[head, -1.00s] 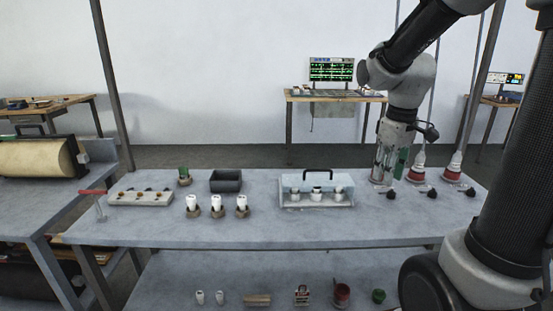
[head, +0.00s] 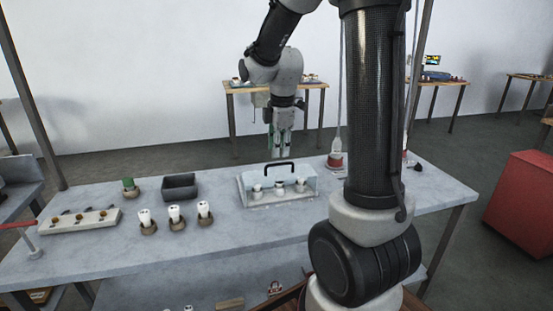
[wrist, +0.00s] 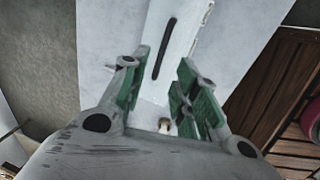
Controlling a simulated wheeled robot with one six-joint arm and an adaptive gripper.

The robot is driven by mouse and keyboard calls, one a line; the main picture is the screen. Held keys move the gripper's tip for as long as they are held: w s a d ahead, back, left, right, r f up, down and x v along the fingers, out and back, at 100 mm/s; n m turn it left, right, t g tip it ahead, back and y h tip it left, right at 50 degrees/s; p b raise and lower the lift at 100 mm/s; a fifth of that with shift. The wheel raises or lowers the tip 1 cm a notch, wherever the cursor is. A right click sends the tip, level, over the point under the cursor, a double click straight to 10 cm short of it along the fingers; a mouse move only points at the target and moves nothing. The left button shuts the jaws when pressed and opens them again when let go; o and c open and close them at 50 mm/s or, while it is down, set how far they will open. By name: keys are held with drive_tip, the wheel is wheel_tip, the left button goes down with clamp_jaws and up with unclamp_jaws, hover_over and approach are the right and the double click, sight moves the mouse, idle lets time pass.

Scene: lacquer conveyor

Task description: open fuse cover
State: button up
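The fuse cover (head: 310,182) is a clear box with a black handle (head: 280,163) on top. It sits closed over a few white fuses (head: 279,188) on the grey table. My gripper (head: 281,152) points down just above and behind the handle in the head view. In the wrist view my gripper (wrist: 158,66) is open, with green pads on both fingers and nothing held. The dark handle (wrist: 164,50) shows as a narrow bar between and beyond the fingertips. I see no contact with it.
A dark open bin (head: 180,187) stands left of the cover. Several white fuses in brown holders (head: 175,217) stand in front of the bin. A pale block with knobs (head: 80,221) lies at far left. A red lamp-like fixture (head: 335,161) is on the right.

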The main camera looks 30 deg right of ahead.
sight(278, 165)
drive_tip(key=f, duration=0.3)
drive_tip(key=w+f, duration=0.1)
drive_tip(key=f, duration=0.1)
drive_tip(key=shift+d, duration=0.15)
drive_tip(key=shift+r, duration=0.1)
clamp_jaws()
